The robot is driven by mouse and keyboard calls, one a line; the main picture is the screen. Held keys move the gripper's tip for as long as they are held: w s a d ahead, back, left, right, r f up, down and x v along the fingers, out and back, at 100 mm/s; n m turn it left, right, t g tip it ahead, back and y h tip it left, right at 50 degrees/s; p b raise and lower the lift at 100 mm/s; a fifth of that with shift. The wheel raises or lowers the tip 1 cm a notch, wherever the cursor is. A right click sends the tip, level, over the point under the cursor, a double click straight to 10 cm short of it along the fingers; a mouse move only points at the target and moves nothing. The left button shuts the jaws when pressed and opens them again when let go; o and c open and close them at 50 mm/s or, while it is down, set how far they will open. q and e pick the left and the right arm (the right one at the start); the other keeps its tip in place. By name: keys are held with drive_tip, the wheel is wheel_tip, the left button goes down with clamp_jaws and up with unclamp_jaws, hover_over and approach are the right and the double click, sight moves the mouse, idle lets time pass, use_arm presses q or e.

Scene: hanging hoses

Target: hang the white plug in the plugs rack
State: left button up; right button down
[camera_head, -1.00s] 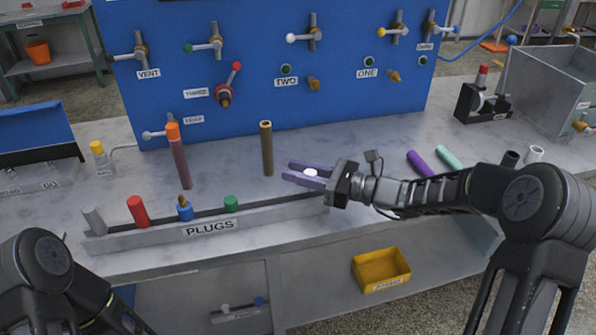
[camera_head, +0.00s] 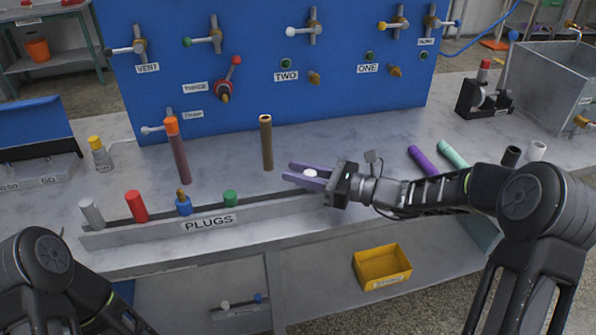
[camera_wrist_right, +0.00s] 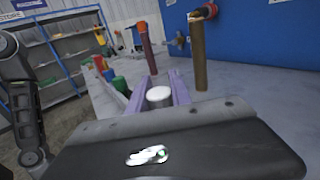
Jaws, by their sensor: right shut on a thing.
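The white plug (camera_head: 310,173) is between the purple fingers of my right gripper (camera_head: 306,175), which is shut on it. The plug also shows as a white cylinder between the fingers in the right wrist view (camera_wrist_right: 159,96). The gripper holds it over the right part of the plugs rack (camera_head: 150,236), a long grey trough labelled PLUGS on the table's front edge. Whether the plug touches the rack cannot be told. The rack holds a grey plug (camera_head: 92,213), a red plug (camera_head: 136,206), a blue plug (camera_head: 184,204) and a green plug (camera_head: 230,198). My left gripper is out of view.
A brown hose (camera_head: 266,143) stands upright just behind my right gripper, and an orange-topped hose (camera_head: 177,150) stands further left. A blue valve panel (camera_head: 270,105) rises behind. A purple hose (camera_head: 421,160) lies to the right. A yellow bin (camera_head: 382,267) is below the table.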

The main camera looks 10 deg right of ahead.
drive_tip(key=shift+f+b, duration=0.65)
drive_tip(key=shift+f, duration=0.35)
drive_tip(key=c, duration=1.1)
unclamp_jaws()
drive_tip(key=shift+s+f, duration=0.1)
drive_tip(key=shift+f, duration=0.05)
drive_tip(key=shift+s+d, duration=0.2)
drive_tip(key=shift+d, duration=0.35)
drive_tip(key=v, duration=0.6)
drive_tip(key=shift+s+d+r, duration=0.2)
drive_tip(key=shift+s+r, duration=0.05)
